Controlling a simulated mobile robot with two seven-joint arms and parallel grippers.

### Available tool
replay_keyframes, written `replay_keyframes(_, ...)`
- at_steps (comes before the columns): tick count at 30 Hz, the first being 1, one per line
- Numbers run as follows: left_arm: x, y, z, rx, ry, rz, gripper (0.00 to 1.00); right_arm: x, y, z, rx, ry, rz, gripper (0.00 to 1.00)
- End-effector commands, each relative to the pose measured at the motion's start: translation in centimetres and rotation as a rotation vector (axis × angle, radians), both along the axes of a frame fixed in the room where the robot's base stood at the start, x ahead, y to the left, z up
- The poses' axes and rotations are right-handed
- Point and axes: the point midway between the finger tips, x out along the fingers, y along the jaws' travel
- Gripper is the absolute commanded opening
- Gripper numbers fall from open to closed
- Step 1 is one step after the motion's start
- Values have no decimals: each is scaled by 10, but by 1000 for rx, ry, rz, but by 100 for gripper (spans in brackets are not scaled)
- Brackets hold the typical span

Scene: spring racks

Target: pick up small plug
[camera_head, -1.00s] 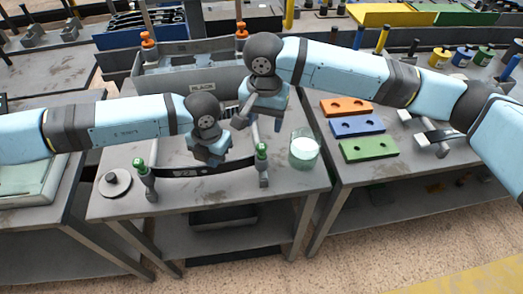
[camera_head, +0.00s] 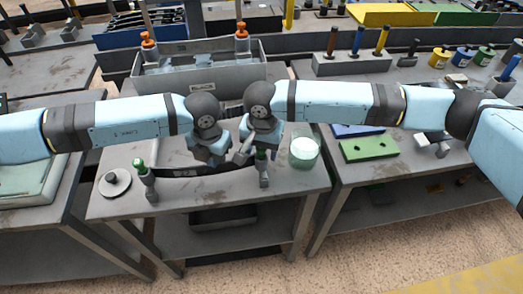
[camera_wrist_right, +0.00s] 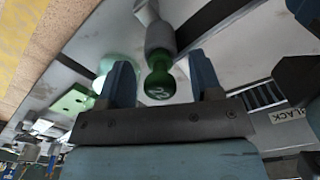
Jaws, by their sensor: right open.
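A small green-topped plug (camera_head: 139,163) stands upright on a grey post at the left end of a dark curved leaf spring (camera_head: 180,171). A second green plug (camera_head: 261,154) at the spring's right end is partly covered by my right gripper (camera_head: 252,152). In the right wrist view this green plug (camera_wrist_right: 159,83) lies between the two open blue fingers of my right gripper (camera_wrist_right: 160,70), with space visible on both sides. My left gripper (camera_head: 208,160) is over the middle of the spring, close beside my right one; its fingertips are too hidden to tell their state.
A glowing pale-green glass jar (camera_head: 303,152) stands just right of the right plug. A grey disc with a knob (camera_head: 115,183) lies at the table's left. A grey bin (camera_head: 200,80) with orange-topped posts is behind. A green block (camera_head: 369,149) lies on the right table.

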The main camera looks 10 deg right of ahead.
Motion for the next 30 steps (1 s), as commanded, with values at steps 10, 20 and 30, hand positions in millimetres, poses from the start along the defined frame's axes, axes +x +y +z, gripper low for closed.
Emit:
replay_keyframes(10,-2,1,-6,5,6,0,0,0,0,-1,0,0,0,0)
replay_keyframes(20,-2,1,-6,4,6,0,0,0,1,11,3,-1,1,0)
replay_keyframes(30,-2,1,-6,4,6,0,0,0,0,76,2,-3,2,0)
